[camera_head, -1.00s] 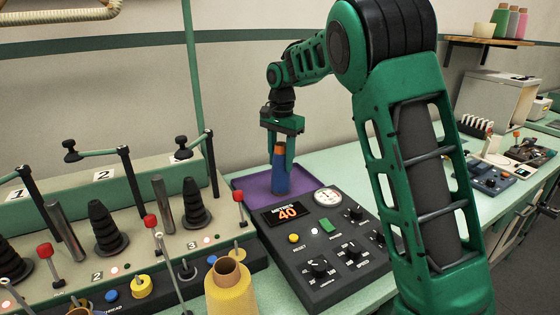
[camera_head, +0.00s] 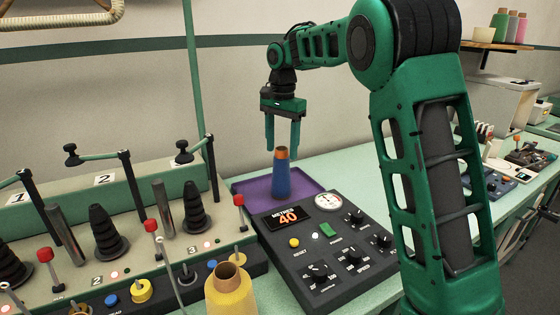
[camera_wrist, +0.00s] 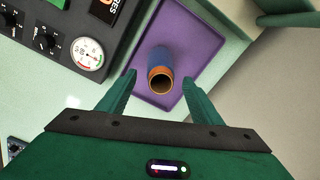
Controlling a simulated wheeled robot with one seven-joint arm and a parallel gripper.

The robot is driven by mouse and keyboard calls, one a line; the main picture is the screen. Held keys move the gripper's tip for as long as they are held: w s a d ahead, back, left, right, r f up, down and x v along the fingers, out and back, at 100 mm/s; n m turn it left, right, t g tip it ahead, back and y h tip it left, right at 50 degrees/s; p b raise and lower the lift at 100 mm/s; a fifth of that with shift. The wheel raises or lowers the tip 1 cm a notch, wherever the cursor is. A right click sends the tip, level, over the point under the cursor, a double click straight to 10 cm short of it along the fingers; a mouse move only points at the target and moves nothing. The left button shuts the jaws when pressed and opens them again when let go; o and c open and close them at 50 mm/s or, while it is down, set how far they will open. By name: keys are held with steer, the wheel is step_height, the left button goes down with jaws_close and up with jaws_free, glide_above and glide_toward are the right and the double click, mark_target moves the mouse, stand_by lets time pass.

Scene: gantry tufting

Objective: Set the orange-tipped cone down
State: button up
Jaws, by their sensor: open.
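The orange-tipped cone (camera_head: 282,176) is blue with an orange top and stands upright on the purple tray (camera_head: 254,191). My gripper (camera_head: 282,147) is open and empty, above the cone, with its fingertips at about the height of the orange tip. In the wrist view the cone (camera_wrist: 159,70) shows its open orange end between and beyond the two spread fingers (camera_wrist: 160,90), with space on both sides. The purple tray (camera_wrist: 190,35) lies flat under it.
A dark control box (camera_head: 327,246) reading 40 lies right in front of the tray. A yellow cone (camera_head: 231,291) stands at the front. The machine with black cone holders (camera_head: 107,232) is at left. A green post (camera_head: 193,90) rises behind it.

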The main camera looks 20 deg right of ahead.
step_height(320, 180, up, 6)
steer(key=shift+s+d, duration=0.1)
steer(key=s+d+f+n, duration=0.1)
steer(key=s+d, duration=0.4)
steer(key=s, duration=0.5)
steer(key=s+d+f+n, duration=0.1)
steer(key=s+d+f, duration=0.3)
steer(key=s, duration=0.6)
steer(key=s+d+f, duration=0.3)
steer(key=s+d, duration=0.4)
steer(key=s, duration=0.3)
steer(key=shift+s+n+y, duration=0.3)
steer(key=shift+n, duration=0.1)
steer(key=s+d+f+n, duration=0.1)
steer(key=s+f, duration=0.6)
steer(key=s, duration=0.6)
steer(key=shift+s+f+n, duration=0.15)
steer(key=shift+s+n, duration=0.1)
steer(key=shift+n, duration=0.15)
